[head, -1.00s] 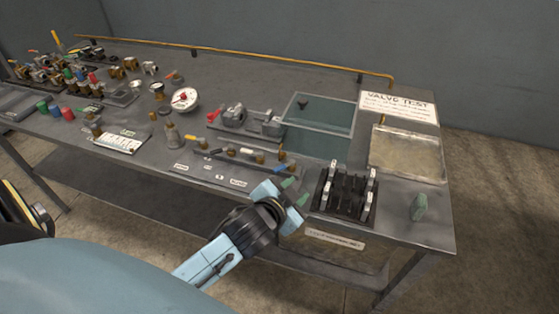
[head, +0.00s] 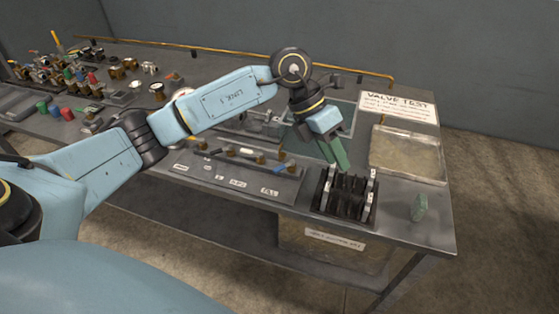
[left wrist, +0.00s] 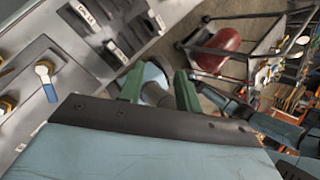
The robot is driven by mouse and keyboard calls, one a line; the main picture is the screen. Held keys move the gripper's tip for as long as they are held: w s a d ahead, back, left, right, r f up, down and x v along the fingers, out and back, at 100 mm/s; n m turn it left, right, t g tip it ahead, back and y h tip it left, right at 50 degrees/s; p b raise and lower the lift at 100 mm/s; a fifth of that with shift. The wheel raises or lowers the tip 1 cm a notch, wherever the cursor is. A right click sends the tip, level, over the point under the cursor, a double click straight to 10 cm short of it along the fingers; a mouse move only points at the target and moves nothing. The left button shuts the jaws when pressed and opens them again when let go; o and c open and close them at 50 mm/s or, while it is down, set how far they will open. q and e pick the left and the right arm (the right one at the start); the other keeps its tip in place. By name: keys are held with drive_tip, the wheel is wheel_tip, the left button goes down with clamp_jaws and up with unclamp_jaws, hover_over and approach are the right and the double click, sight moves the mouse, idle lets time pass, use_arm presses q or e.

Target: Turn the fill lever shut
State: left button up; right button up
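A row of small valve levers on brass bodies sits on a grey valve block (head: 225,172) at the bench front, with white labels before it. The rightmost label (head: 270,191) seems to read FILL. A blue lever (head: 277,168) at the block's right end lies roughly along the row; a blue lever (left wrist: 50,92) also shows in the left wrist view. My left gripper (head: 337,155) points down above the black rack, to the right of the blue lever and apart from it. Its green fingers (left wrist: 160,90) stand apart with nothing gripped. My right gripper is not in view.
The black slotted rack (head: 345,193) is just under my left gripper. My left arm hides part of the bench middle.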

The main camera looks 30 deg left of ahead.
sight(279, 168)
use_arm(q)
drive_tip(key=w+a+r+n+y, duration=0.15)
drive_tip(key=a+y, duration=0.55)
drive_tip(key=a, duration=0.7)
drive_tip(key=f, duration=1.2)
drive_tip(key=shift+d, duration=0.2)
drive_tip(key=shift+c, duration=0.4)
clamp_jaws()
